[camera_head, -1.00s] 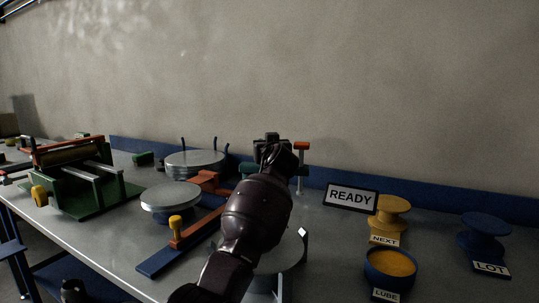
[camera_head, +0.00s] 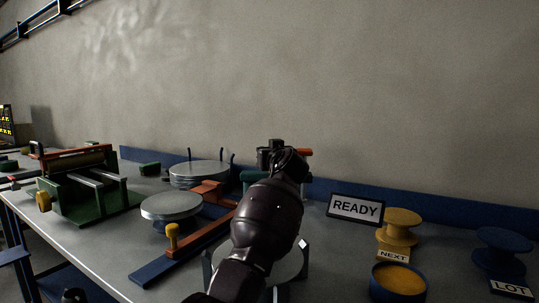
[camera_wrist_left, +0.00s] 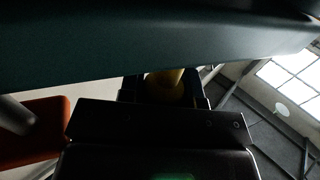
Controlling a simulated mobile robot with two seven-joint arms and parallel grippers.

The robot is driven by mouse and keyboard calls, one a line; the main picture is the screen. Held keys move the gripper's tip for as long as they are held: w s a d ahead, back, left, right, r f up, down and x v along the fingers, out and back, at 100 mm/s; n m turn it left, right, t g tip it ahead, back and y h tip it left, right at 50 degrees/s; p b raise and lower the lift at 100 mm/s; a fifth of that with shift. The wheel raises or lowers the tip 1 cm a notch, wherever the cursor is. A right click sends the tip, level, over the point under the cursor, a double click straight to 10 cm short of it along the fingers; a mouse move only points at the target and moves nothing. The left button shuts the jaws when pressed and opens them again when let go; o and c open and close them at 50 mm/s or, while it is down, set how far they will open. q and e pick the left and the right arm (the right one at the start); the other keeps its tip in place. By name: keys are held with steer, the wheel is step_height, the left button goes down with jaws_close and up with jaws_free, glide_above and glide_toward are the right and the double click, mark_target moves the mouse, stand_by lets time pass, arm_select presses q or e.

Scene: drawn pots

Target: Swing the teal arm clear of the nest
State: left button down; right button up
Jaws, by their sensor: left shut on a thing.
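My left gripper (camera_head: 274,155) is at the middle of the head view, at the far end of my dark arm. In the left wrist view the teal arm (camera_wrist_left: 150,48) crosses the top as a broad bar, and a yellow knob (camera_wrist_left: 164,84) shows between it and my dark gripper body; the grip itself is mostly hidden. In the head view a little of the teal arm (camera_head: 249,176) shows left of the gripper, and a red-orange end piece (camera_head: 305,152) to its right. Below my forearm is a grey round plate (camera_head: 284,266) with dark brackets; I cannot tell whether it is the nest.
A grey disc (camera_head: 172,206) and a pinned round plate (camera_head: 199,168) stand left. A blue and red slide with a yellow knob (camera_head: 172,236) lies before them. A green roller press (camera_head: 90,190) is far left. A READY sign (camera_head: 356,208), yellow spool (camera_head: 401,222), lube pot (camera_head: 399,280) and blue spool (camera_head: 503,246) are right.

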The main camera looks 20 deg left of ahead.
arm_select(q)
steer(key=shift+r, duration=0.2)
steer(key=c, duration=0.9)
jaws_free()
steer(key=shift+f, duration=0.1)
steer(key=shift+o, duration=0.4)
arm_select(e)
steer(key=shift+s, duration=0.25)
steer(key=shift+s+f, duration=0.1)
arm_select(q)
steer(key=p+v, duration=0.2)
steer(key=v, duration=0.8)
steer(key=shift+s+d, duration=0.2)
steer(key=shift+s, duration=0.1)
arm_select(e)
steer(key=shift+w+a+r, duration=0.1)
steer(key=shift+w+r, duration=0.1)
steer(key=shift+r, duration=0.3)
steer(key=shift+w+r, duration=0.15)
steer(key=shift+r, duration=0.35)
steer(key=shift+r, duration=0.1)
